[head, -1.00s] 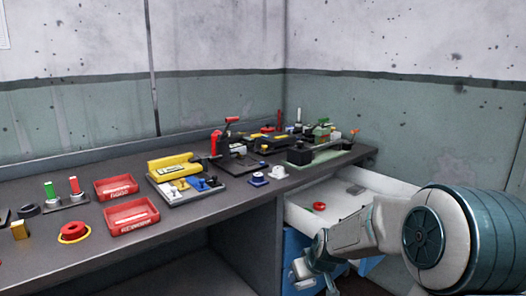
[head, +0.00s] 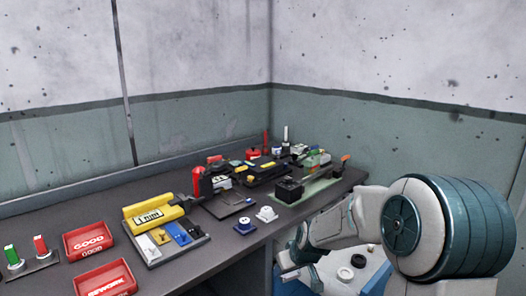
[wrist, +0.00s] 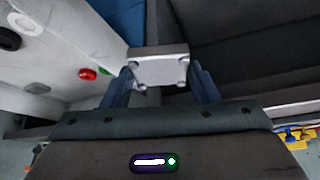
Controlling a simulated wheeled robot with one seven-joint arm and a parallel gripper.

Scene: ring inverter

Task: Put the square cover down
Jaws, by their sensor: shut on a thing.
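The square cover (wrist: 158,70) is a light grey metal plate with small studs at its corners. In the wrist view it sits between the two fingers of my gripper (wrist: 161,78), which is shut on it. The cover is held clear of the dark surfaces behind it, and I cannot tell how high.
The bench (head: 215,258) carries a yellow fixture (head: 153,213), red GOOD (head: 88,241) and REWORK (head: 104,279) trays, and a black block (head: 289,190). Its front edge is mostly clear.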

